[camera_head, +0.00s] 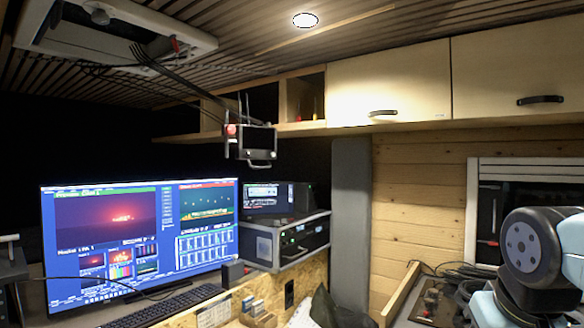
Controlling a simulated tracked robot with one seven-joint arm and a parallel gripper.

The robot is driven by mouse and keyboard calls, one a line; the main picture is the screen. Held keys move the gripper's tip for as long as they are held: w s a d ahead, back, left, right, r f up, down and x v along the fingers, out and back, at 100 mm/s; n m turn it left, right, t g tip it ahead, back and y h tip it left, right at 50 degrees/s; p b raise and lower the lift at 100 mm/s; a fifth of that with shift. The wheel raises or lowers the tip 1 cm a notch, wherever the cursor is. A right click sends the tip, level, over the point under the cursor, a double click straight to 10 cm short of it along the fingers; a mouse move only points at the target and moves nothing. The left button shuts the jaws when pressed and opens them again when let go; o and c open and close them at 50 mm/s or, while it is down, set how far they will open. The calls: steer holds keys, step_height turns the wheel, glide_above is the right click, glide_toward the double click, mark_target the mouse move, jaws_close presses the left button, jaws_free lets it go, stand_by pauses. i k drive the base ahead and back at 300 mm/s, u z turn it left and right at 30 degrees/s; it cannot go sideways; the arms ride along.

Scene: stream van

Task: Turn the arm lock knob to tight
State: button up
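No part in view can be surely told as the arm lock knob. A small dark device (257,145) with thin antennas hangs below the ceiling, in front of the open shelf. A round red part (231,130) sits at its upper left; I cannot tell whether it is a knob or how it is turned. Another small red part (175,44) shows at the edge of the white ceiling frame (120,28), where black cables run down. My gripper is out of view; only links of my arm show at the lower right, apart from these things.
A wide monitor (140,235) and a keyboard (165,308) are at the lower left. A rack unit (290,240) stands right of the monitor. Wooden cupboards (390,80) run along the upper right. A grey upright panel (350,220) stands below them. Cables (455,270) lie near my arm.

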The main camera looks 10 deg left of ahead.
mark_target(231, 130)
steer(key=u, duration=0.2)
steer(key=i, duration=1)
steer(key=u, duration=0.3)
